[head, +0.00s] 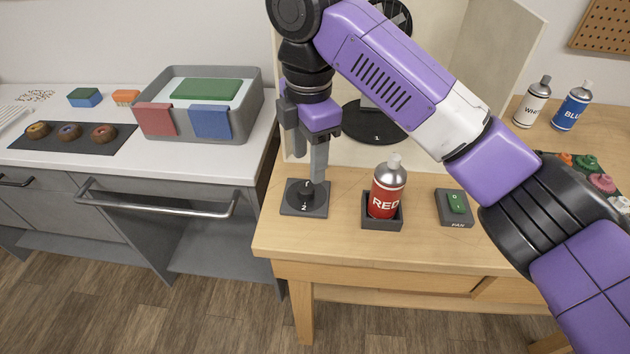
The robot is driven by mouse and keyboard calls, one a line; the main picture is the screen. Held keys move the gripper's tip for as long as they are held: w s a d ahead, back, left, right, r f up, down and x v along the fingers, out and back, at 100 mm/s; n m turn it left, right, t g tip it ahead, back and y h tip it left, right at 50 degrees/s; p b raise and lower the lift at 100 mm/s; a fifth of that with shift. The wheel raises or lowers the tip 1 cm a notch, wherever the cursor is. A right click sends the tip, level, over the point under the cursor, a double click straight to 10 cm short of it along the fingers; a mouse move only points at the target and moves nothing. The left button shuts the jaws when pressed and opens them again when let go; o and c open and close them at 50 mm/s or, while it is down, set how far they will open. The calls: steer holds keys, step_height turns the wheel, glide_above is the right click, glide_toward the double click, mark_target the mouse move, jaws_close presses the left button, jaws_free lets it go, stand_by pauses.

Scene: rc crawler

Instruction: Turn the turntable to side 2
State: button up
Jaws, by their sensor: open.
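The black turntable (362,122) sits inside a cream booth, partly behind my arm, with a white "1" on its front. A dark square control plate (318,211) with a round black knob (305,195) is at the bench's front left corner. A "2" shows at the knob's near side; the mark at its far side is too small to read. My gripper (307,170) points down over the knob, open. One grey finger reaches down at the knob's right side; whether it touches is unclear.
White (532,105) and blue (571,108) cans stand at the back right. A grey bin (248,110) is on the left counter, across a gap.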

mark_target(307, 188)
steer(key=f, duration=0.7)
steer(key=shift+w+a+f, duration=0.1)
steer(key=shift+w+a, duration=0.05)
steer(key=shift+a, duration=0.05)
jaws_close()
